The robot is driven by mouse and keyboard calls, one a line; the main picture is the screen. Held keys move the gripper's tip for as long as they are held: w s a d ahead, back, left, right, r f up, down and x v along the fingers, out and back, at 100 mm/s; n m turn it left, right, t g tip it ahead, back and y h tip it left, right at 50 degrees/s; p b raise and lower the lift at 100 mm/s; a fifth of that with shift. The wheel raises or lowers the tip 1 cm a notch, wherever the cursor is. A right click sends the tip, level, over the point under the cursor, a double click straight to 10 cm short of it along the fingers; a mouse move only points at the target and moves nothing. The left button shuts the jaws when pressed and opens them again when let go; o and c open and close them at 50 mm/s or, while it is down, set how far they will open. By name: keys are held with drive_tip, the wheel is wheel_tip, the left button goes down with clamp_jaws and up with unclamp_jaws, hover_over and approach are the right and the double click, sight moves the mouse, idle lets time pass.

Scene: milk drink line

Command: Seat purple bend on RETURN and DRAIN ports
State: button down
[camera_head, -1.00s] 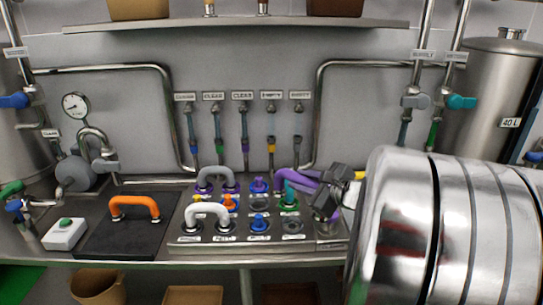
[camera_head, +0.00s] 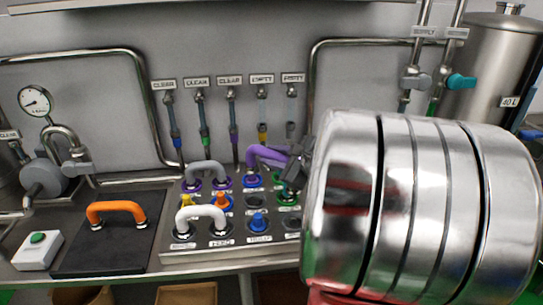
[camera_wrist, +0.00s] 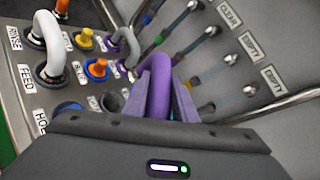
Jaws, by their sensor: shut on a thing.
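The purple bend (camera_head: 266,154) is a purple U-shaped pipe. My gripper (camera_head: 290,168) is shut on it, coming from the right above the back of the port panel (camera_head: 180,252). In the wrist view the bend (camera_wrist: 160,84) stands between the two purple-grey fingers (camera_wrist: 164,100). Its left end appears just above or at a blue port (camera_head: 252,182) in the back row; I cannot tell whether they touch. Its other end is hidden by the gripper. A green port (camera_head: 288,196) lies below the gripper. The RETURN and DRAIN labels are not readable here.
A grey bend (camera_head: 206,170) sits left of the purple one, and a white bend (camera_head: 202,213) on the front row. Orange and yellow plugs stand between. An orange handle (camera_head: 116,209) is on a black board. Hanging hoses line the wall behind. My shiny arm hides the right side.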

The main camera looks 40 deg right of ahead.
drive_tip(key=shift+s+d+f, duration=0.1)
drive_tip(key=shift+s+d, duration=0.05)
drive_tip(key=shift+d, duration=0.05)
drive_tip(key=shift+f, duration=6.15)
drive_tip(key=c, duration=1.4)
unclamp_jaws()
drive_tip(key=shift+o, duration=0.2)
drive_tip(key=shift+f, duration=0.1)
drive_tip(key=v, duration=1.3)
drive_tip(key=shift+s, duration=0.4)
